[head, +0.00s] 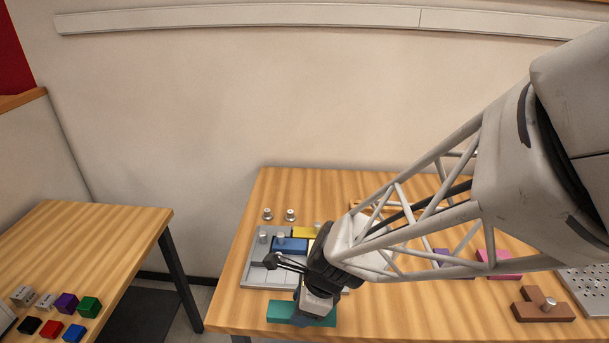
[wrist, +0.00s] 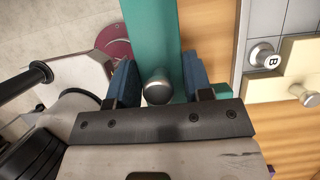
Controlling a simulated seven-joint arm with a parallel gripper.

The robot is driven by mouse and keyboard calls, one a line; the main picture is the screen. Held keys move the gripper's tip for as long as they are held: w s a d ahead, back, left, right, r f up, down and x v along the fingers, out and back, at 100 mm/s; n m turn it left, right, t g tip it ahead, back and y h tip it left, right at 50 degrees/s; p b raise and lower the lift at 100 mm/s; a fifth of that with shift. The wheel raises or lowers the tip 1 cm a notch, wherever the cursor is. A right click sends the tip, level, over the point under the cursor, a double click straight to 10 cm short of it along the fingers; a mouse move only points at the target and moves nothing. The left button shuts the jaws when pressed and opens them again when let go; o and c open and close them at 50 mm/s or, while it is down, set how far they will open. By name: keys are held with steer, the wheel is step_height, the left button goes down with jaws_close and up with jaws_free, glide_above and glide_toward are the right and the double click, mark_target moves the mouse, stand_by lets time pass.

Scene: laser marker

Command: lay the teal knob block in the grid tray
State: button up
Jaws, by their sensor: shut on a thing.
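The teal knob block (head: 281,311) shows at the front left of the table in the head view, under my gripper (head: 314,316). In the wrist view, the teal block (wrist: 150,35) runs upward between the blue fingers of my gripper (wrist: 158,85), with its round metal knob between them. My gripper is shut on the block. I cannot tell whether the block touches the table. The grey grid tray (head: 257,274) lies just behind it and holds a blue knob block (head: 291,245) and a yellow block (head: 304,232). My arm hides the tray's right part.
Two small metal knobs (head: 279,214) stand behind the tray. A brown knob block (head: 541,306), a pink block (head: 497,262) and a perforated metal plate (head: 586,285) are at the right. A second table (head: 100,235) with several small cubes stands at the left, across a gap.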

glide_above(272, 276)
steer(key=d, duration=0.1)
steer(key=shift+f, duration=0.75)
steer(key=shift+f, duration=0.1)
stand_by(0.4)
steer(key=shift+f, duration=1.65)
steer(key=shift+d+f, duration=0.1)
steer(key=shift+f, duration=0.2)
